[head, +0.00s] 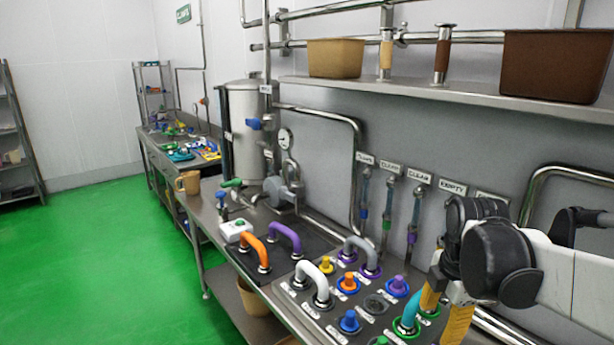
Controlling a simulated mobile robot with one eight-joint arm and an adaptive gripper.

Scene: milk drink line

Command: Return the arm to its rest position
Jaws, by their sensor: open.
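My arm comes in from the right edge in the head view, white with a black joint. My gripper (443,313) points down at the lower right, over the right end of the control panel (335,308). Its yellow-orange fingers are apart, and I see nothing held between them. The finger tips are partly hidden or cut off by the bottom edge. A teal handle (410,314) stands just left of the fingers; I cannot tell whether they touch it.
White (321,283), grey (362,245), orange (256,246) and purple (287,236) handles and several knobs rise from the bench. A wall shelf (450,95) holds a tan bin (336,58) and brown bin (556,65). Pipes run along the wall. Green floor (90,260) is clear at left.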

